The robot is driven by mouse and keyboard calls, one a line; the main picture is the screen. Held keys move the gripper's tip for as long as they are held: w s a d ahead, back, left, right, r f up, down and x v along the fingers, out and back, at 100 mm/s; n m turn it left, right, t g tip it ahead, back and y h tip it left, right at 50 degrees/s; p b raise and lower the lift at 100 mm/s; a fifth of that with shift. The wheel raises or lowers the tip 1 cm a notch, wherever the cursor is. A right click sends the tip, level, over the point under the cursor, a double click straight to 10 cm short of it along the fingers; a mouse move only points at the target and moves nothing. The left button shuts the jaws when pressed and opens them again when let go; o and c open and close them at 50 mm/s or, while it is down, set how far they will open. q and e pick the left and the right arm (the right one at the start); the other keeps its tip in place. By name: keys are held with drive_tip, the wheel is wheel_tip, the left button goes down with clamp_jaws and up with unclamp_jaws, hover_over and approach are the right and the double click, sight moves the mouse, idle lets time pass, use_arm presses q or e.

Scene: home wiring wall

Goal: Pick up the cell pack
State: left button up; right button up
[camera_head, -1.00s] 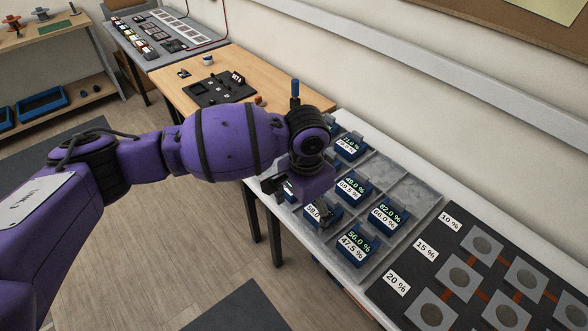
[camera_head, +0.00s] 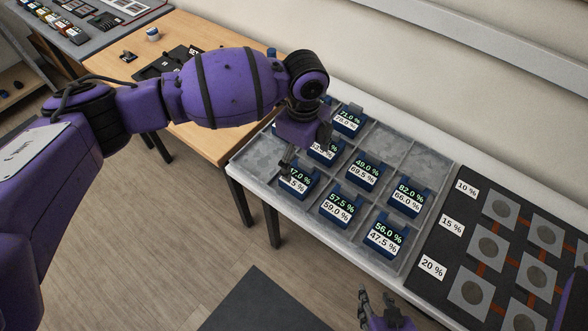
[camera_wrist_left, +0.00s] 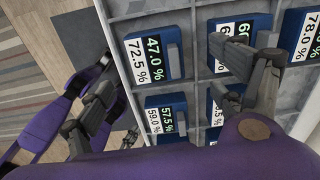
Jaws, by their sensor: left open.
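Several blue cell packs with green and white percentage labels sit in a grey compartment tray (camera_head: 408,150). My left gripper (camera_head: 304,158) is open, above the left end of the tray. In the left wrist view its fingers stand on either side of this pack, with no hold visible. Packs reading 57.5 % (camera_head: 337,206) and 56.0 % (camera_head: 384,236) lie along the front row. My right gripper (camera_head: 380,302) looks open and empty at the bottom edge.
Right of the tray is a dark board (camera_head: 455,285) with round-centred grey squares and percentage tags. A wooden table (camera_head: 205,140) with dark parts stands to the left. The wall rail runs behind. Some back tray compartments are empty.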

sight(300, 176)
use_arm(q)
drive_tip(key=shift+s+d+m, duration=0.3)
drive_tip(key=shift+s+d, duration=0.05)
drive_tip(key=shift+s+d+f, duration=0.1)
drive_tip(key=shift+s+f, duration=0.05)
drive_tip(key=shift+f, duration=0.3)
drive_tip(key=shift+s+d+f, duration=0.1)
drive_tip(key=shift+f, duration=0.35)
drive_tip(key=f, duration=0.1)
drive_tip(key=a+f, duration=0.1)
drive_tip(key=f, duration=0.2)
drive_tip(key=shift+w+a+f, duration=0.2)
drive_tip(key=shift+w+f, duration=0.05)
drive_tip(key=shift+w, duration=0.05)
drive_tip(key=shift+f, duration=0.65)
use_arm(e)
drive_tip(key=shift+s+d, duration=0.25)
drive_tip(key=shift+s, duration=0.1)
use_arm(q)
drive_tip(key=c, duration=1.3)
drive_tip(key=shift+c, duration=0.7)
use_arm(e)
drive_tip(key=shift+s+d+f, duration=0.1)
drive_tip(key=shift+d, duration=0.25)
use_arm(q)
drive_tip(key=shift+r, duration=0.15)
